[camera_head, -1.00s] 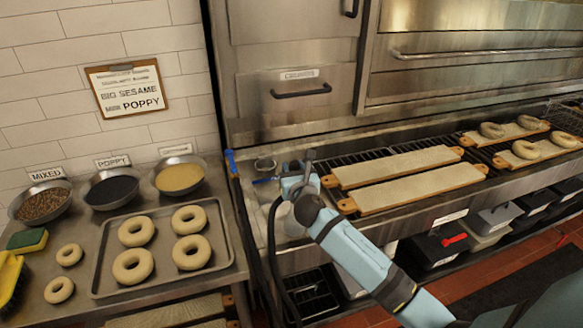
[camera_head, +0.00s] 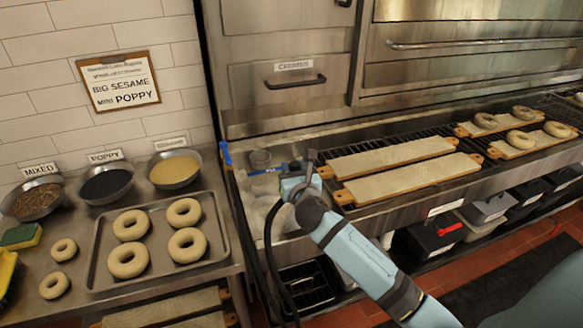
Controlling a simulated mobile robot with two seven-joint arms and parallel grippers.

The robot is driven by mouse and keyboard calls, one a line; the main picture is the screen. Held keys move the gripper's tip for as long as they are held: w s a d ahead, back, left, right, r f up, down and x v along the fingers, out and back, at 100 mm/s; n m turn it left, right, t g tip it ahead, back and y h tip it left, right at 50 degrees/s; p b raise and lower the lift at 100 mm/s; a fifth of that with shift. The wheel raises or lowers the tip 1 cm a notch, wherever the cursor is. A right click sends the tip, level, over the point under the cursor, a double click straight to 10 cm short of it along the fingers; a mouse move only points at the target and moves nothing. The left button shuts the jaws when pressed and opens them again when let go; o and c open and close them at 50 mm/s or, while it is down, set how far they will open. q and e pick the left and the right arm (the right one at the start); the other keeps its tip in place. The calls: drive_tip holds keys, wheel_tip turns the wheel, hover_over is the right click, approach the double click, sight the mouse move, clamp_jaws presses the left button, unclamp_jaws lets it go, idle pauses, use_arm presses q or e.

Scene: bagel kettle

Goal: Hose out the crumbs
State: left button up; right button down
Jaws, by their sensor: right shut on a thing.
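My right gripper (camera_head: 297,186) comes in on a pale blue arm from the lower right. It is shut on a hose nozzle, mostly hidden by the gripper. The black hose (camera_head: 269,240) hangs from it down past the counter edge. A whitish, misty patch like spray (camera_head: 258,187) lies on the steel counter just left of the gripper. I cannot make out single crumbs there. A closed steel drawer (camera_head: 290,84) labelled "CRUMBS" is above and behind. My left gripper is not in view.
Two long boards (camera_head: 388,157) lie on the grate right of the gripper; boards with bagels (camera_head: 520,139) are farther right. At left are a bagel tray (camera_head: 208,256), topping bowls (camera_head: 106,184) and a sponge (camera_head: 20,236).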

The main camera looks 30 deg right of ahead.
drive_tip(key=shift+s+a, duration=0.15)
drive_tip(key=shift+s, duration=0.55)
drive_tip(key=x, duration=0.9)
drive_tip(key=shift+w+a+p, duration=0.3)
drive_tip(key=shift+w+p, duration=0.05)
drive_tip(key=shift+p, duration=0.1)
idle(0.8)
idle(0.8)
